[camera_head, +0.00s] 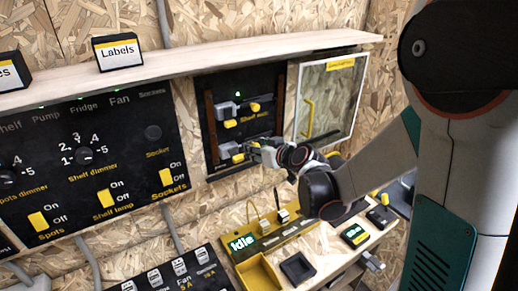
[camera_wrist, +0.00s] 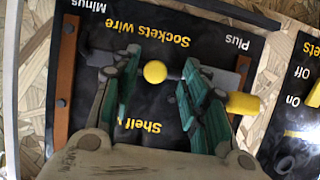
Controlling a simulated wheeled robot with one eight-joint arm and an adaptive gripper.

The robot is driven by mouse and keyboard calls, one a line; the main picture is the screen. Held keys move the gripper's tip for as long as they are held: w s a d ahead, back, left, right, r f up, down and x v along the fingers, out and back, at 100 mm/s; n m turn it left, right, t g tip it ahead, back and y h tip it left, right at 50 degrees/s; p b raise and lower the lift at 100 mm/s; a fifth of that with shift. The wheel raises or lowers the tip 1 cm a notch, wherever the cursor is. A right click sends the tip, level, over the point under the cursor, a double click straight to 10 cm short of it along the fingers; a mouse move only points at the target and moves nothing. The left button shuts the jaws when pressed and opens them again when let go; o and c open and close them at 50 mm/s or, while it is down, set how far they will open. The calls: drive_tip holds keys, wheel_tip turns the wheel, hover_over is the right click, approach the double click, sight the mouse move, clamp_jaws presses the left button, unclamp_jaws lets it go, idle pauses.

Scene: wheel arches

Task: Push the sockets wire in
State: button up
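The sockets wire shows in the wrist view as a round yellow knob (camera_wrist: 155,72) on a dark rod, under the upside-down label "Sockets Wire" (camera_wrist: 150,34). Grey blocks flank it, and a yellow piece (camera_wrist: 243,103) sticks out at right. My gripper (camera_wrist: 158,88) is open, with one teal finger on each side of the knob and visible gaps to it. In the head view my gripper (camera_head: 255,152) is at the lower row of the black wire panel (camera_head: 221,92). The fingers partly cover the grey blocks, and the arm hides some of the row in the head view.
The shelf wire row (camera_head: 238,114) sits above on the same panel. An open clear door (camera_head: 328,98) with a yellow handle stands right of it. The switch panel (camera_head: 85,160) is at left. A desk below holds a yellow tray (camera_head: 258,274) and an "Idle" display (camera_head: 242,242).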

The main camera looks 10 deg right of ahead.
drive_tip(key=v, duration=1.2)
drive_tip(key=shift+s+a, duration=0.1)
drive_tip(key=shift+s, duration=0.05)
drive_tip(key=s+a+g, duration=0.2)
drive_tip(key=s+a, duration=0.2)
drive_tip(key=a, duration=0.1)
drive_tip(key=s+d+m+g+h, duration=0.1)
drive_tip(key=s+d+g+h, duration=0.1)
drive_tip(key=s, duration=0.6)
drive_tip(key=s+d+m+g+h, duration=0.1)
drive_tip(key=s+d+m+h, duration=0.1)
drive_tip(key=s, duration=0.7)
drive_tip(key=shift+d+f+m+g, duration=0.3)
drive_tip(key=shift+d+g, duration=0.1)
idle(0.5)
